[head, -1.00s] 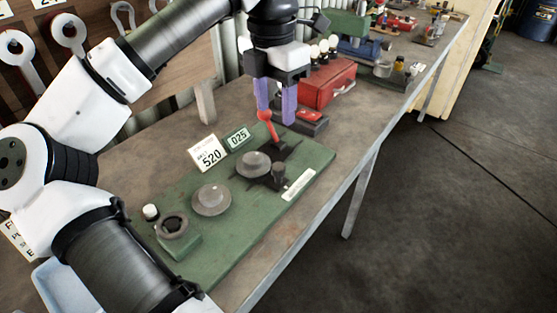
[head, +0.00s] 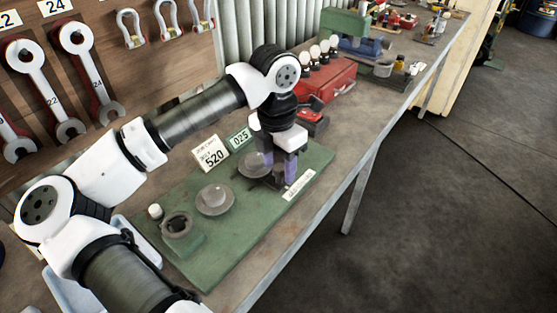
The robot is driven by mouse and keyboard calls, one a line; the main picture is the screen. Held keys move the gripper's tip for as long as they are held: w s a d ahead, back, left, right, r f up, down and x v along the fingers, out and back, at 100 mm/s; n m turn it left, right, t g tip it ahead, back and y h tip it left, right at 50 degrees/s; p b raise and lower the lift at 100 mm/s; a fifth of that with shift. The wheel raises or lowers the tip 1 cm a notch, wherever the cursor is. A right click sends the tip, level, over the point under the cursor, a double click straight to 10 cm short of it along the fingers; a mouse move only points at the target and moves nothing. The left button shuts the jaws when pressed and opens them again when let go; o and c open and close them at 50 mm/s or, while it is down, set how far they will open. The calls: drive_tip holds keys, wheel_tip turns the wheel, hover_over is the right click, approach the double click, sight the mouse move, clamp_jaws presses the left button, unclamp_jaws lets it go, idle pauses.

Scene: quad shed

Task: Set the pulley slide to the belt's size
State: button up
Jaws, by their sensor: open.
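A green base plate (head: 235,235) lies on the bench with two grey pulleys, a fixed one (head: 214,199) at its middle and another (head: 253,164) on the dark slide (head: 262,182) towards the far end. A white card (head: 210,156) reads 520, and a green plate (head: 240,139) behind it appears to read 025. My gripper (head: 283,183) points down with purple fingers at the right side of the slide, low over the plate. It is open. The wrist and fingers hide the red-knobbed lever and part of the slide, so I cannot tell whether they touch.
A green block with a dark ring (head: 177,224) and a white knob (head: 155,211) are at the plate's near end. A red toolbox (head: 328,82) stands behind my gripper. Wrenches (head: 85,70) hang on the left board. The bench's right edge borders open floor (head: 450,220).

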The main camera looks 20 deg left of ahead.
clamp_jaws()
drive_tip(key=shift+w+d+f+b, duration=0.1)
drive_tip(key=shift+w+d+b, duration=0.15)
drive_tip(key=shift+w+b, duration=0.35)
drive_tip(key=shift+w+d+b, duration=0.25)
drive_tip(key=shift+w+b, duration=0.1)
drive_tip(key=shift+w, duration=0.35)
drive_tip(key=shift+w+d, duration=0.1)
drive_tip(key=shift+w, duration=0.1)
drive_tip(key=shift+s, duration=0.1)
unclamp_jaws()
drive_tip(key=shift+r, duration=0.2)
wheel_tip(320, 180, up, 14)
drive_tip(key=b, duration=0.1)
drive_tip(key=shift+a+f+b, duration=0.15)
drive_tip(key=shift+a+b, duration=0.15)
drive_tip(key=shift+b, duration=0.1)
